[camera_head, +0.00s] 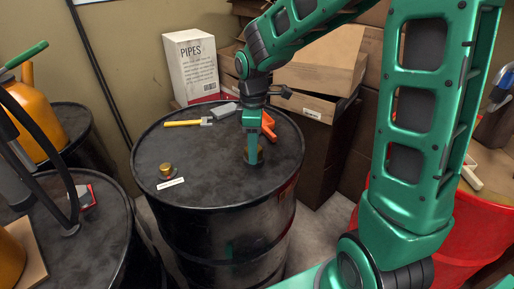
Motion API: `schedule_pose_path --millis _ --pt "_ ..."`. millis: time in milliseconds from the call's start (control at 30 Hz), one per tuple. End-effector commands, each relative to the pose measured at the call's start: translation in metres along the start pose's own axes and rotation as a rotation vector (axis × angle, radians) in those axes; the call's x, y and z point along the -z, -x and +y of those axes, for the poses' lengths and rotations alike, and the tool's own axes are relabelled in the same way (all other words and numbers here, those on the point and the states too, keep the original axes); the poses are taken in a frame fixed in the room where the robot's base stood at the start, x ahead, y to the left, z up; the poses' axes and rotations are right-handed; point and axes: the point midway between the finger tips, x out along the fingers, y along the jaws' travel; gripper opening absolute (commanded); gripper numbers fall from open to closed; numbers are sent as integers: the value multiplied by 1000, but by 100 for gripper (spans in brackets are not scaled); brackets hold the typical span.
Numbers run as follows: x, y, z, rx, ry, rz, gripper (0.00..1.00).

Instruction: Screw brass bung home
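A black oil drum (215,152) stands upright in the middle of the view. A small brass fitting (166,169), which looks like a bung, sits upright on the left of its lid beside a white label (171,184). My gripper (253,161) points straight down at the right part of the lid, at or just above its surface. A brownish, brass-like edge shows beside the fingers; most of it is hidden, and I cannot tell whether it is gripped. The fingertips are too small and overlapped to show the gap. My gripper is well apart from the left brass fitting.
A PIPES box (191,66) and cardboard boxes (318,70) stand behind.

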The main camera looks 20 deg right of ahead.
Motion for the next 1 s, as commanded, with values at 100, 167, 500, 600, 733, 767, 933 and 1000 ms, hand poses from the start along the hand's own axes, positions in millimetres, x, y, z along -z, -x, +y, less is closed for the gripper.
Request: schedule_pose_path --millis 100,167,500,600,733,767,933,1000 --pt "-2 -15 -14 38 12 -13 59" --pt "-1 -15 -14 39 12 -13 59" --pt "0 4 -14 32 14 -9 59" --pt "-2 27 -16 19 12 -3 59" --pt "-9 63 -22 -3 6 5 59" --pt "-10 70 -23 -6 5 6 59" --pt "-13 103 -25 -19 2 11 59" --pt "-14 112 -26 -21 1 13 59"
